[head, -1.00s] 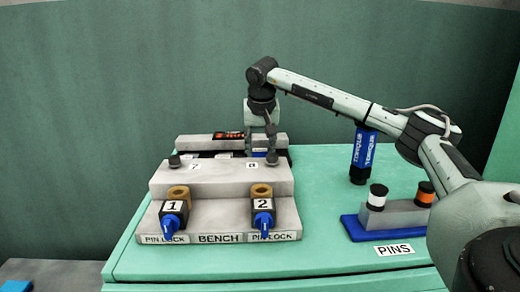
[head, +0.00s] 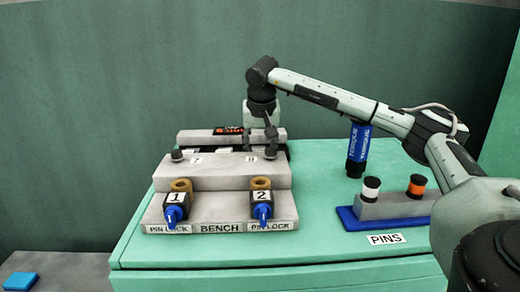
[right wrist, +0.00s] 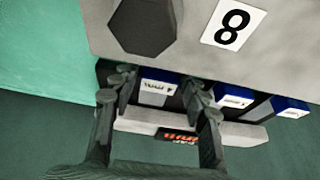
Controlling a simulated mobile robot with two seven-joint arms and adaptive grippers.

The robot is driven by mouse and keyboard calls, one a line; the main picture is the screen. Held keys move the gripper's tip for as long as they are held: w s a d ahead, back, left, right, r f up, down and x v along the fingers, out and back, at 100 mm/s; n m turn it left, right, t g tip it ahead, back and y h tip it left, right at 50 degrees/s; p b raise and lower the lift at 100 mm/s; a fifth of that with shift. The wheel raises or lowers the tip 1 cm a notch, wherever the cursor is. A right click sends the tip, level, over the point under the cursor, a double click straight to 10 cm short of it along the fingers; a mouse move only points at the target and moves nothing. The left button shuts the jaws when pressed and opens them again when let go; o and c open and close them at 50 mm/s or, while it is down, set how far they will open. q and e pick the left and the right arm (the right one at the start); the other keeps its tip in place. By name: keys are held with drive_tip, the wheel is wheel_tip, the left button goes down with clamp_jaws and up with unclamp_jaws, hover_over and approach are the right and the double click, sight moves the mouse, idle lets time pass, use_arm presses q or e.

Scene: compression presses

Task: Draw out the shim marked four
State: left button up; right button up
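My right gripper (head: 271,143) reaches over the back of the grey bench block (head: 220,176). In the right wrist view its two fingers (right wrist: 157,82) are apart, one on each side of a blue-and-white shim (right wrist: 158,88). I see no clear contact with it. The marking on that shim's white face is small; I cannot read it surely. A second shim (right wrist: 234,101) and a third (right wrist: 289,107) sit in the same slot to its right. In the head view the shims are largely hidden behind the block. My left gripper is not in view.
A plate marked 8 (right wrist: 233,24) and a dark hexagonal knob (right wrist: 143,25) are close to the fingers. Pin locks 1 (head: 175,203) and 2 (head: 262,202) stand in front. A blue pin stand (head: 348,221) and a blue torque tool (head: 357,148) are at the right.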

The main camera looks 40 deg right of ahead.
drive_tip(key=shift+o, duration=0.9)
drive_tip(key=shift+r, duration=0.1)
drive_tip(key=shift+r, duration=0.1)
drive_tip(key=v, duration=1.1)
drive_tip(key=shift+s+a+r, duration=0.1)
drive_tip(key=shift+a+r, duration=0.05)
drive_tip(key=shift+r, duration=0.15)
